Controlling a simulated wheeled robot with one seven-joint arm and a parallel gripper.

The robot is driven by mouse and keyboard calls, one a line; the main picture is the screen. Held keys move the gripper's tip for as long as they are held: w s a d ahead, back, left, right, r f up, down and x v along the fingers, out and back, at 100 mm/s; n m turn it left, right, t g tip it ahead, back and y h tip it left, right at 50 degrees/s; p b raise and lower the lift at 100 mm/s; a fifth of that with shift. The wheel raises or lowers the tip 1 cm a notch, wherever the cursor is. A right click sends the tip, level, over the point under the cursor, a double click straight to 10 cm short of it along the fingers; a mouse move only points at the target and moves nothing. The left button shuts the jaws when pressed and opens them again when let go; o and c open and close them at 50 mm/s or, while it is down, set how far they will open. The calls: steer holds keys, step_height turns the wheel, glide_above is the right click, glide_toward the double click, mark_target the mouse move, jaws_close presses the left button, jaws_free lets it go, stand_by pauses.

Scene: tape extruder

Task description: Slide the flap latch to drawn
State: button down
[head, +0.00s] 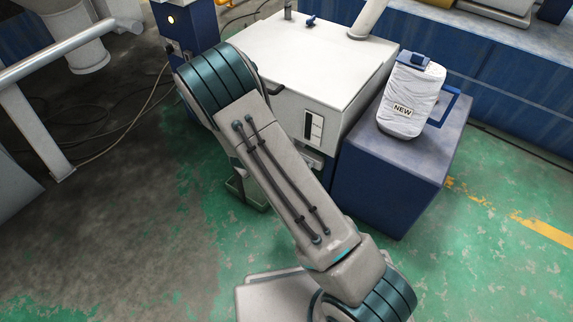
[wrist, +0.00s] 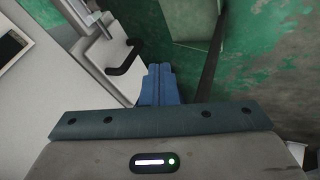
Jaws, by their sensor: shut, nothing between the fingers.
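My gripper (wrist: 160,70) shows in the wrist view as two blue fingers pressed together, shut and empty. In the head view it is hidden behind my arm. Just left of the fingertips is a black handle (wrist: 125,60) on a white panel (wrist: 98,62); the fingers look apart from it. A small metal piece (wrist: 98,24) above the handle, at the panel's upper edge, may be the flap latch, but it is too small to be sure or to tell its position. In the head view my arm covers much of the front of the white machine (head: 310,50).
A dark blue block (head: 390,180) stands right of the machine and bears a white bag marked NEW (head: 405,100). A blue post with a lit lamp (head: 172,20) stands at the back left. Cables (head: 110,145) lie on the floor at left. The green floor (head: 470,270) at right is clear.

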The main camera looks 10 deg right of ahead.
steer(key=s+d+f+n+t+h+p, duration=0.1)
steer(key=d+f+n+t+h+p, duration=0.25)
steer(key=f+n+t+h, duration=0.45)
steer(key=w+d+f+n+y+b, duration=0.2)
steer(key=w+d+f+b, duration=0.25)
steer(key=w, duration=0.45)
steer(key=shift+t, duration=0.3)
steer(key=shift+s+d+r+p, duration=0.15)
steer(key=shift+s+d+r, duration=0.3)
steer(key=shift+s+d, duration=0.25)
steer(key=shift+s+d+r+p, duration=0.15)
steer(key=shift+s+d+r, duration=0.4)
steer(key=shift+s, duration=0.25)
steer(key=shift+f, duration=0.1)
